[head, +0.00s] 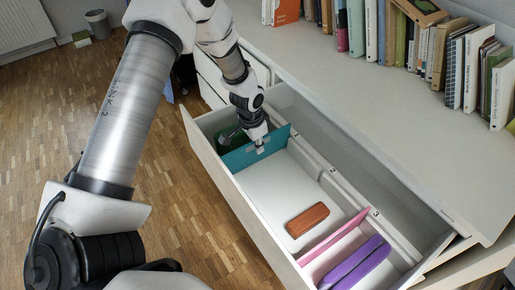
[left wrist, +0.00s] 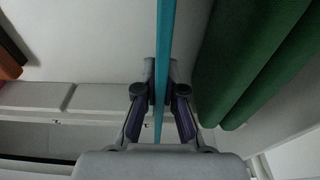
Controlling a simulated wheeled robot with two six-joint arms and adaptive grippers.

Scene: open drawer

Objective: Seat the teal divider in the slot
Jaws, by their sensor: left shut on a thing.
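The teal divider (head: 240,158) stands upright across the open drawer (head: 262,212), near its far left end. In the left wrist view the divider (left wrist: 165,40) shows edge-on as a thin strip between the fingers. My left gripper (head: 261,147) points down and is shut on its upper edge; the fingers (left wrist: 160,100) touch both faces. A slotted rail (head: 345,183) with small number labels runs along the drawer's back side. I cannot tell whether the divider's ends sit in a slot. My right gripper is not in view.
A green item (head: 222,140) lies beyond the divider, close to it. An orange-brown box (head: 307,220) lies on the drawer floor. A pink divider (head: 335,238) and purple items (head: 357,264) fill the near end. Books (head: 440,50) line the top (head: 330,75).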

